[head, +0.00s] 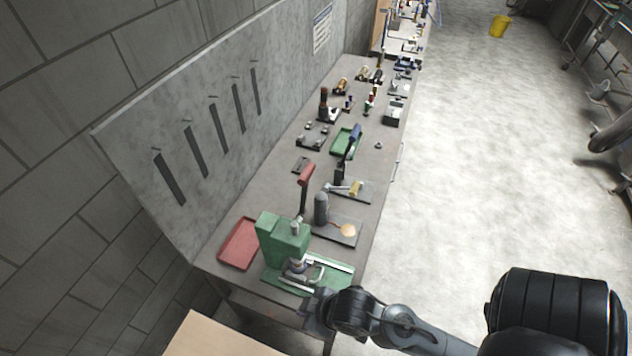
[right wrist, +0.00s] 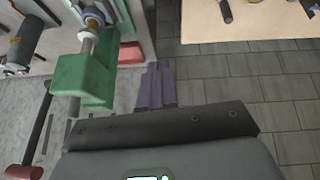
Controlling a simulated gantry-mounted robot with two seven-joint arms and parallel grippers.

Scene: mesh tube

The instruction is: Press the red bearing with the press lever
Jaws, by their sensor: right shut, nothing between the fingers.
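The green press (head: 283,238) stands at the near end of the bench. Its dark lever with a red handle (head: 306,175) stands up from it. The right wrist view shows the green press body (right wrist: 85,78) at upper left and the red handle (right wrist: 24,172) at lower left. Under the silver ram is a small ring (right wrist: 92,20) with orange and blue tones; I cannot tell if it is the red bearing. My right gripper (head: 312,318) is beside the press base at the bench's near edge. Its fingers (right wrist: 157,85) are shut and empty, apart from the lever.
A red tray (head: 239,244) lies left of the press. Behind the press, a grey device on a plate (head: 338,229) and many other fixtures fill the bench. A light wooden surface (head: 215,336) is at the bottom. The floor (head: 470,180) right of the bench is clear.

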